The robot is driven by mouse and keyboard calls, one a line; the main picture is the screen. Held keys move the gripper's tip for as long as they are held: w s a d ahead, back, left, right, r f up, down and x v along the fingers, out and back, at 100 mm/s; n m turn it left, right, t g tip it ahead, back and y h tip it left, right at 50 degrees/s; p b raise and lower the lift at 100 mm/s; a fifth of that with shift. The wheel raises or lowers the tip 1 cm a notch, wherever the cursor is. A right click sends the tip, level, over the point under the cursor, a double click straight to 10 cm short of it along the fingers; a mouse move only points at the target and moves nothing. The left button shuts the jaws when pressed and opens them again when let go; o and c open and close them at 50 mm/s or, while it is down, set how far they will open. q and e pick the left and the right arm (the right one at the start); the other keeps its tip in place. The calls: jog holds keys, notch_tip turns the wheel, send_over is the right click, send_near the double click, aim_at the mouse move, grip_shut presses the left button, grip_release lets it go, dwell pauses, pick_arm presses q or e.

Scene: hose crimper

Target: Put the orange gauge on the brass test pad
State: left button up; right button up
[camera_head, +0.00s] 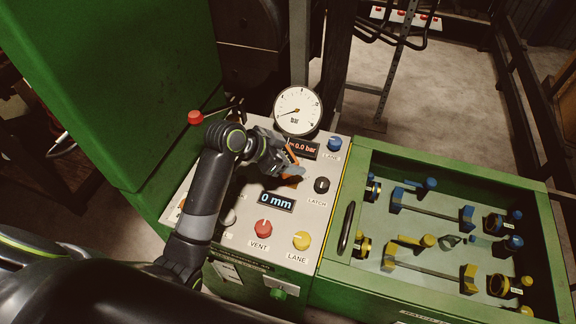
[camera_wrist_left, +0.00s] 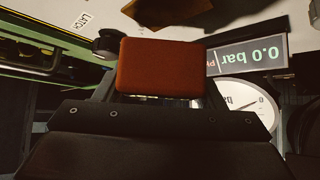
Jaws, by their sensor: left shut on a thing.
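My left gripper (camera_head: 288,163) is over the panel of the green machine, beside the pressure display. It is shut on the orange gauge (camera_wrist_left: 158,68), a block with rounded edges that fills the middle of the left wrist view. In the head view only a thin orange strip of the gauge (camera_head: 291,154) shows at the fingers. A brown-gold patch, which looks like the brass test pad (camera_wrist_left: 168,12), lies beyond the gauge in the left wrist view. It is partly hidden in the head view (camera_head: 291,181). The gauge appears apart from it. My right gripper is not in view.
A dial (camera_head: 298,110) stands behind the panel. The black latch knob (camera_head: 321,185), blue knob (camera_head: 334,144), red vent knob (camera_head: 263,228) and yellow lane knob (camera_head: 301,240) stand up around the gripper. A green tray (camera_head: 545,235) with blue and yellow parts is at the right.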

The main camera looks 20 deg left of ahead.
pick_arm(q)
notch_tip(320, 180, down, 3)
jog(key=shift+f, duration=0.4)
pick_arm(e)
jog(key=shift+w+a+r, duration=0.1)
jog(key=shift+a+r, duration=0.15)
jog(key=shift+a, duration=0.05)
pick_arm(q)
jog(key=shift+f, duration=0.2)
jog(key=o, duration=1.3)
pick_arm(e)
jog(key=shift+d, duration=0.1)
